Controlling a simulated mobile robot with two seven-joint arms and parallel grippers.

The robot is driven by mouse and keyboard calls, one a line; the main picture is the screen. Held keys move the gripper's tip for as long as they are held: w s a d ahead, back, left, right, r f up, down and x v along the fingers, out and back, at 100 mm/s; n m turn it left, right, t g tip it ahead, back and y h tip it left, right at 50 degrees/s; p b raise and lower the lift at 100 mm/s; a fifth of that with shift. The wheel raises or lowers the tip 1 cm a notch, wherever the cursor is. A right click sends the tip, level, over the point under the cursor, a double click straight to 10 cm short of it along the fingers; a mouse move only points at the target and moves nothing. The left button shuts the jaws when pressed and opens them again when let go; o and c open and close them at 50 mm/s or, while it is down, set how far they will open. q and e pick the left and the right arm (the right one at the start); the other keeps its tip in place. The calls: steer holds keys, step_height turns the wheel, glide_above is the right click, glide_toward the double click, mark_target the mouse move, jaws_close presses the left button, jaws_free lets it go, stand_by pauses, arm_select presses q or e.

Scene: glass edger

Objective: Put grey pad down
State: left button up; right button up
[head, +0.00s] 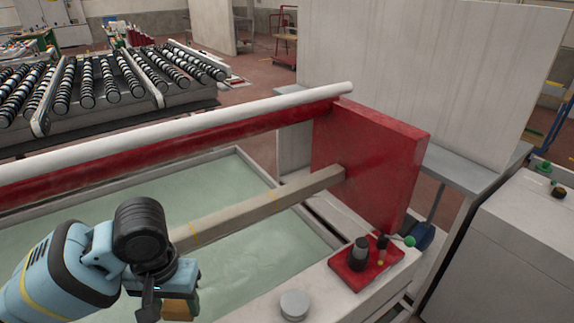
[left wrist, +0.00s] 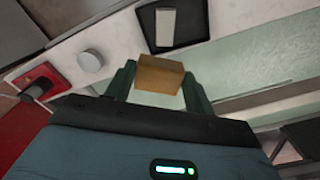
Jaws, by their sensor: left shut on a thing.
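My left gripper (head: 172,303) is above the near side of the machine, in front of the green water tank. In the left wrist view its two dark green fingers are shut on a tan-brown block (left wrist: 160,74). The block's lower end also shows below the gripper in the head view (head: 178,311). The held block looks tan rather than grey. A light grey pad-like block (left wrist: 165,28) lies in a black tray (left wrist: 192,30) on the pale ledge, beyond the held block in the left wrist view. My right gripper is not in view.
A round grey disc (head: 295,304) sits on the pale ledge beside a red plate with black knobs (head: 362,262). A tan beam (head: 262,206) crosses the tank (head: 110,205) to a red panel (head: 370,155). A white rail (head: 180,130) runs behind.

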arm_select(q)
steer(key=shift+s+a+r, duration=0.3)
steer(key=shift+a+r, duration=0.4)
steer(key=shift+r, duration=0.05)
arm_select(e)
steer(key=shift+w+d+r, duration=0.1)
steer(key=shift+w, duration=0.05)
arm_select(q)
steer(key=shift+f, duration=0.1)
